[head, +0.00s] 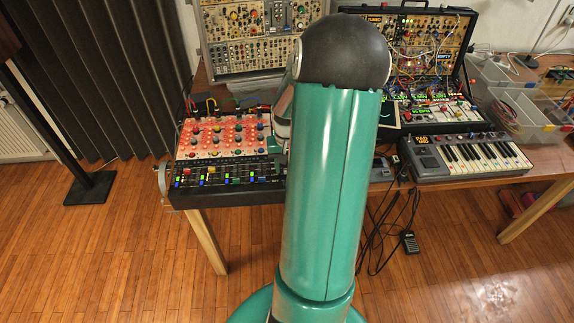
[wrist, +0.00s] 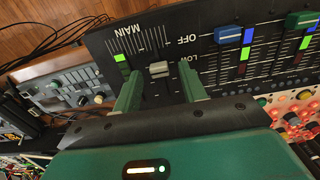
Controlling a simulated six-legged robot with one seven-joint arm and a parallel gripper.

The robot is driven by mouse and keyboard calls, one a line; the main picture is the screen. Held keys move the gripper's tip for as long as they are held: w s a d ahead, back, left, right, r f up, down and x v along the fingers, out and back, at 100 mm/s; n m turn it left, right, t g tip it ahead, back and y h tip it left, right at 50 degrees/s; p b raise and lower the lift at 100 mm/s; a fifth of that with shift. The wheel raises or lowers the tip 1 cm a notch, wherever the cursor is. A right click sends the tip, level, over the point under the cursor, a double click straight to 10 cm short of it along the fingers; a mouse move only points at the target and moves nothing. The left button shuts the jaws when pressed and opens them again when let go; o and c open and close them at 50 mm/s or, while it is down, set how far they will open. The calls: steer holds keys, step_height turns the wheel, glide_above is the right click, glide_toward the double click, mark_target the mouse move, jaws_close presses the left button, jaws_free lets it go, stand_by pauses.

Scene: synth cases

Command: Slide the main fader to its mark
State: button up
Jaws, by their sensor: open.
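The main fader, a pale grey cap (wrist: 160,69), shows in the wrist view on the black mixer panel (wrist: 205,56), by the word MAIN and white scale lines. A bright green patch (wrist: 121,61) lies left of the cap; I cannot tell if it is the mark or a light. My gripper (wrist: 159,78) is open, its two green fingers on either side of the cap with gaps showing. I cannot tell how high the tips are above the panel.
Faders with blue (wrist: 228,34) and green caps stand right of the main fader in the wrist view. In the head view red-lit knobs (head: 225,135) rise behind the faders. A small keyboard (head: 470,155) and patch-cable cases stand right and behind on the wooden table.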

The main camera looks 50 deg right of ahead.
steer(key=shift+f, duration=0.2)
jaws_close()
steer(key=shift+s+a, duration=0.95)
steer(key=shift+a, duration=0.15)
jaws_free()
steer(key=shift+r, duration=0.15)
step_height(320, 180, up, 14)
stand_by(0.3)
